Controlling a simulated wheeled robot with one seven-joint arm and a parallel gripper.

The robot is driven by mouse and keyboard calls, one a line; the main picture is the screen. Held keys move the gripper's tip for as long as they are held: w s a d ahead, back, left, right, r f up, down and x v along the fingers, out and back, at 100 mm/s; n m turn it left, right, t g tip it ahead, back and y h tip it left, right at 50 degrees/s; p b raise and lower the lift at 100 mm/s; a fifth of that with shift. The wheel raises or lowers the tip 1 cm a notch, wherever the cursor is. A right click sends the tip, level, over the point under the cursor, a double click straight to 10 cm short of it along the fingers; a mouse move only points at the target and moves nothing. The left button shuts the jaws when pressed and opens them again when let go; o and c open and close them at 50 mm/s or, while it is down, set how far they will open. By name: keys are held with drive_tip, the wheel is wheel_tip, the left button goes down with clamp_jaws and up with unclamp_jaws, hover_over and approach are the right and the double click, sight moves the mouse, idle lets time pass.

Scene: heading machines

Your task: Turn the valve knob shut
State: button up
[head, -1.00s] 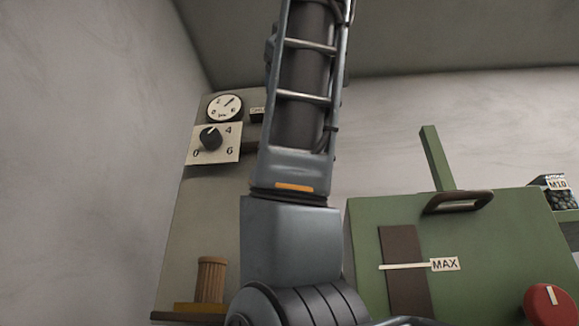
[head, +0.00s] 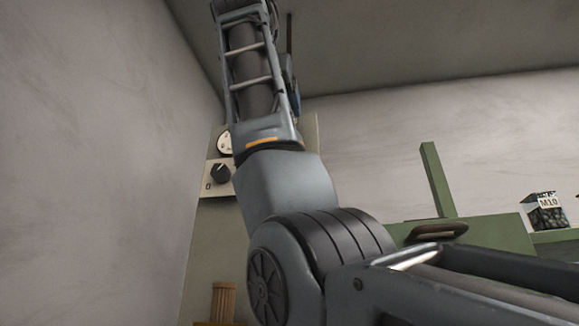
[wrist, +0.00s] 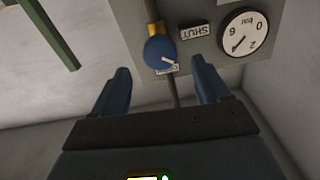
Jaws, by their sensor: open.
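The round blue valve knob (wrist: 160,53) with a white pointer line sits on a pipe at the panel in the wrist view. A SHUT label (wrist: 194,31), upside down in this view, is to its right, and the pointer does not clearly line up with it. My gripper (wrist: 160,84) is open, its two blue fingers spread wide below the knob in the picture. The knob shows between and beyond the fingertips, and nothing is held. In the head view my arm covers much of the panel, and I cannot make out the gripper there.
A bar gauge (wrist: 243,32) is right of the label. In the head view, a black dial knob (head: 220,173) is on the panel. A green post (head: 437,180), a green machine with a handle (head: 436,231) and an M10 bin (head: 546,211) stand to the right.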

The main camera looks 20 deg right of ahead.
drive_tip(key=shift+p+x, duration=1.2)
drive_tip(key=shift+x, duration=2.65)
drive_tip(key=c, duration=1)
